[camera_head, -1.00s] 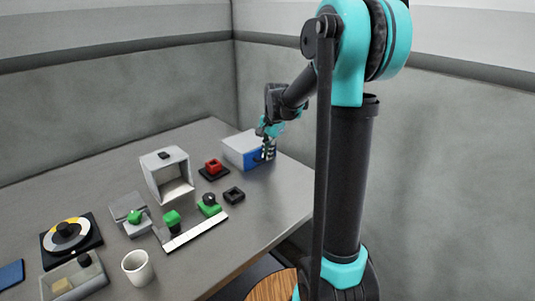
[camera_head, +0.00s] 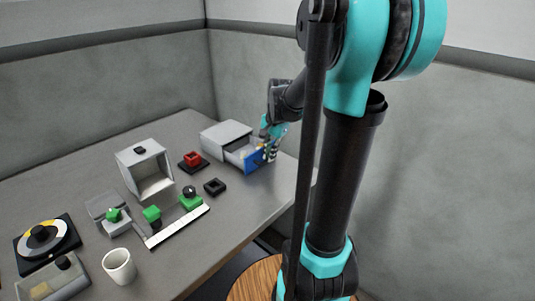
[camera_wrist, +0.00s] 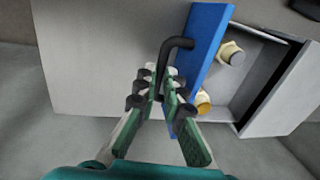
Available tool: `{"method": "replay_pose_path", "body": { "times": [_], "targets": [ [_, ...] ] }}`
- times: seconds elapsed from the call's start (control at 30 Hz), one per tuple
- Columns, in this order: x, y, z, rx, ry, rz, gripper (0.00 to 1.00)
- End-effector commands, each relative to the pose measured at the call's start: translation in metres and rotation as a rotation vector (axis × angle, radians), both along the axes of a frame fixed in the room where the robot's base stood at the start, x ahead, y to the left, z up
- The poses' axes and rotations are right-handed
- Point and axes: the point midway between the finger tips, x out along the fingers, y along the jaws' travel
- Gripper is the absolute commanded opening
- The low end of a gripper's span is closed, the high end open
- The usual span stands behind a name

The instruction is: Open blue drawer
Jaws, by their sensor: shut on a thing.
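The blue drawer (camera_head: 253,161) stands pulled part-way out of a white cabinet (camera_head: 226,134) at the back right of the table. Its blue front (camera_wrist: 208,50) carries a dark bent handle (camera_wrist: 177,44) in the wrist view. My gripper (camera_head: 271,146) is at the drawer front. In the wrist view its fingers (camera_wrist: 160,92) are closed around the handle's near end. Inside the drawer I see a pale yellowish round object (camera_wrist: 231,54) and a second yellow one (camera_wrist: 203,103), partly hidden by the front.
A red block on a dark base (camera_head: 193,161) and a black square ring (camera_head: 215,187) lie left of the drawer. A white open box (camera_head: 146,170), green pieces (camera_head: 152,213), a white cup (camera_head: 119,266) and a round dial (camera_head: 43,238) stand farther left.

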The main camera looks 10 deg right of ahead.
Motion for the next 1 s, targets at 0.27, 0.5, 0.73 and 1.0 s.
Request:
{"method": "replay_pose_path", "body": {
  "times": [0.27,0.5,0.73,1.0],
  "targets": [
    [-0.003,-0.002,-0.001,-0.004,0.006,-0.001,0.19],
    [-0.003,-0.002,0.003,-0.003,0.005,-0.001,0.19],
    [-0.007,-0.005,0.032,-0.003,0.005,0.0,0.19],
    [-0.015,-0.01,0.083,-0.003,0.005,-0.002,0.19]
  ]
}}
